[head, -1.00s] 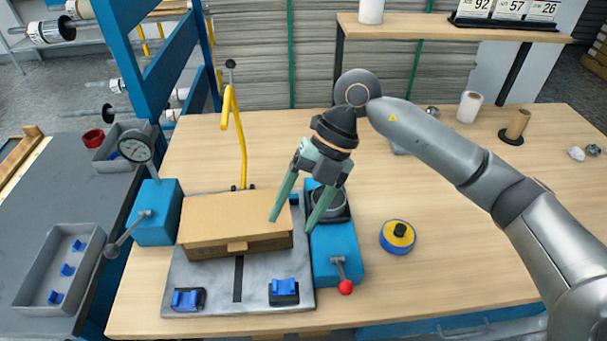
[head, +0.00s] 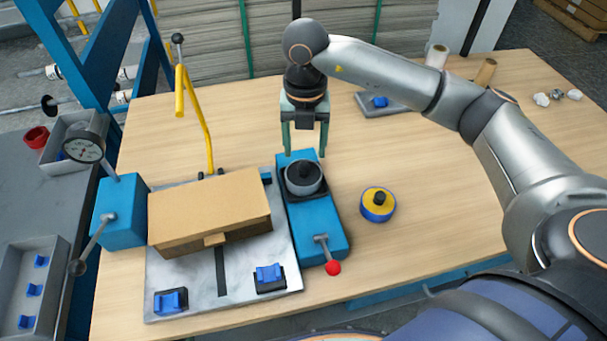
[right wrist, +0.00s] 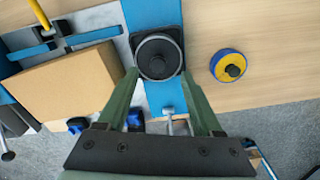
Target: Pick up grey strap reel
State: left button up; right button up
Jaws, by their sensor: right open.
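I see no contact with the reel. The right wrist view shows the spread fingers (right wrist: 158,76) too. My left gripper is not in view.
A cardboard box (head: 210,213) lies on the metal plate left of the unit. A yellow-and-blue reel (head: 378,204) stands on the table to the right. A red-knobbed lever (head: 333,267) is at the unit's front. The table's right side has free room.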

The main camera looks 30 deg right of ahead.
aim_at(304, 165)
notch_tip(304, 165, down, 4)
jog(key=shift+w+a+f+p, duration=0.1)
jog(key=shift+f+p, duration=0.15)
jog(key=shift+p, duration=0.05)
jog(key=shift+c, duration=0.2)
grip_shut()
dwell(1.1)
